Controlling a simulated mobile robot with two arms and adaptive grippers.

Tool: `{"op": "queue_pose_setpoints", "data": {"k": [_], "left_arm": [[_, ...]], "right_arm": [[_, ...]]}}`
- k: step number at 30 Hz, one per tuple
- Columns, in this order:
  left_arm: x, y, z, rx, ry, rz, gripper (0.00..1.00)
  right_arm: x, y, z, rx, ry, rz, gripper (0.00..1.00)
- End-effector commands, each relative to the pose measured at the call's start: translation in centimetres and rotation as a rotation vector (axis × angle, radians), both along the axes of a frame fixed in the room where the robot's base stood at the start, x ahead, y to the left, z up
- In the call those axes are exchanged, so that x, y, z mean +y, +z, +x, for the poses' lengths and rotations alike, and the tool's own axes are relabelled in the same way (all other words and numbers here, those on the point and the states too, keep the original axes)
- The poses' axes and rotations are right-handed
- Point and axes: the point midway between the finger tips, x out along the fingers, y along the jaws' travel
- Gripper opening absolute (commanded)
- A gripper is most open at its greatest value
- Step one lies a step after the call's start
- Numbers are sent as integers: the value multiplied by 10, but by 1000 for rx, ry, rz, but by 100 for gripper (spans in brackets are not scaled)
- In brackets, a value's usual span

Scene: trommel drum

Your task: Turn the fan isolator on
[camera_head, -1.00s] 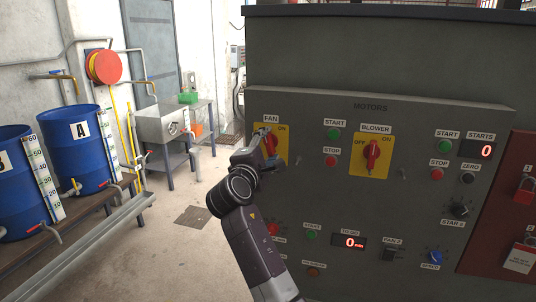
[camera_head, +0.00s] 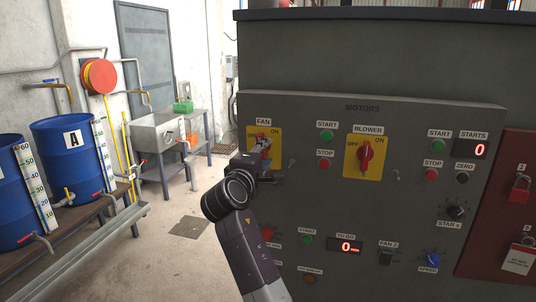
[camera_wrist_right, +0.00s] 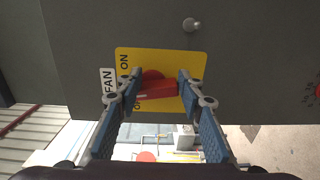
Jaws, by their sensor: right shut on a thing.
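The fan isolator is a red rotary handle (camera_head: 261,137) on a yellow plate (camera_head: 276,151) under the FAN label, at the left of the grey motor panel. The plate carries OFF on its left and ON on its right. In the right wrist view the red handle (camera_wrist_right: 157,90) lies between the two blue-padded fingers of my right gripper (camera_wrist_right: 158,79), which is shut on it. The handle stands roughly upright on the panel, its top leaning slightly towards OFF. The gripper (camera_head: 265,151) hides part of the handle in the head view. My left gripper is out of view.
To the right are START (camera_head: 327,137) and STOP (camera_head: 324,166) buttons and the red blower isolator (camera_head: 366,155) on its own yellow plate. A small metal peg (camera_wrist_right: 191,24) sticks out beside the fan plate. Blue drums (camera_head: 70,155) and a sink (camera_head: 160,135) stand left; floor lies between.

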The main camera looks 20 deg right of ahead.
Motion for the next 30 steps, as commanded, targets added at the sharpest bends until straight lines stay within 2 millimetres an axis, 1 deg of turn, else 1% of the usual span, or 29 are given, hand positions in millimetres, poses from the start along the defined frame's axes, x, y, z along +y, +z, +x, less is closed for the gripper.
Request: {"op": "queue_pose_setpoints", "data": {"k": [1, 24, 25, 30], "left_arm": [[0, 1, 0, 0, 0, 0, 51], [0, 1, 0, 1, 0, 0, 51], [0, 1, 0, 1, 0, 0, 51], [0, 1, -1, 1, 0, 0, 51]], "right_arm": [[9, 20, 1, -38, 23, -13, 11], [9, 21, 1, -39, 23, -13, 11], [9, 21, 1, -39, 23, -13, 38], [9, 20, 1, -38, 26, -11, 57]]}}
